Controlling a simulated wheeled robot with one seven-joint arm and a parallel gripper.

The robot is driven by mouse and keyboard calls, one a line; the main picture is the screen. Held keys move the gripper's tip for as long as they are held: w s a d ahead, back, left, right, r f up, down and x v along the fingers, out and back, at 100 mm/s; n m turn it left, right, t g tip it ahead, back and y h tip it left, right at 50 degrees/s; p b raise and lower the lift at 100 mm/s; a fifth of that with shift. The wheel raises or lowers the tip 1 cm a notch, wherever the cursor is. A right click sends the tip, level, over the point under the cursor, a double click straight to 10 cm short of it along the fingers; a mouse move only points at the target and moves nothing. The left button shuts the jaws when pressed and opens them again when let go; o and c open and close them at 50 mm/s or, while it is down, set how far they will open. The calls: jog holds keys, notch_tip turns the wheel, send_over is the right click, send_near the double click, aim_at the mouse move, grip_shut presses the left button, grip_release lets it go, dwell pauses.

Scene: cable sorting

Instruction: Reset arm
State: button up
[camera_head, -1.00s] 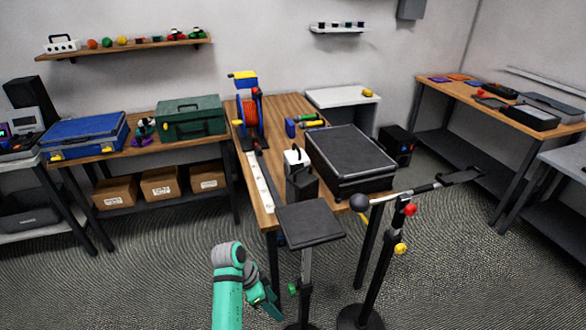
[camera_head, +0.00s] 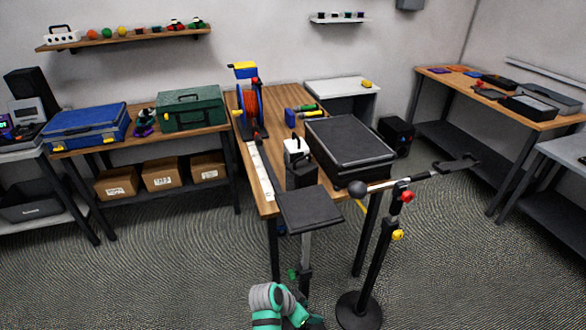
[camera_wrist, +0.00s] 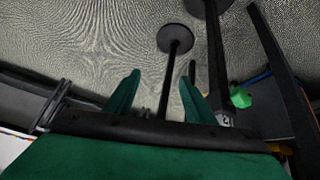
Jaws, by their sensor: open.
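My gripper (camera_wrist: 158,95) shows in the wrist view with its two green fingers apart and nothing between them. Beyond the fingers are the carpet and a stand with a round dark base (camera_wrist: 174,38). In the head view, my green and grey arm is at the bottom edge, and its gripper cannot be made out there. The arm is in front of the wooden table, below the black square platform (camera_head: 309,209) on a post.
The wooden table (camera_head: 230,120) holds a black case (camera_head: 348,145), a cable reel (camera_head: 250,103) and a white power strip (camera_head: 260,170). A stand with a long horizontal bar (camera_head: 420,177) is at the right. Carpet at lower left (camera_head: 150,270) is clear.

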jog(key=s+d+f+n+t, duration=0.4)
jog(key=s+d+n, duration=0.15)
jog(key=s, duration=0.25)
jog(key=s+a+r+n+t+y, duration=0.2)
jog(key=s+n+t+y, duration=0.1)
jog(key=s, duration=0.8)
jog(key=s+a+r+n+t+y, duration=0.1)
jog(key=s+a+r, duration=0.3)
jog(key=s+r, duration=0.5)
jog(key=s+a+r+n+t+y, duration=0.1)
jog(key=s+a+r+t, duration=0.3)
jog(key=s+r, duration=0.4)
notch_tip(320, 180, up, 4)
jog(key=shift+s+a+r+y, duration=0.1)
jog(key=shift+s+a+y, duration=0.25)
jog(key=shift+a+y, duration=0.1)
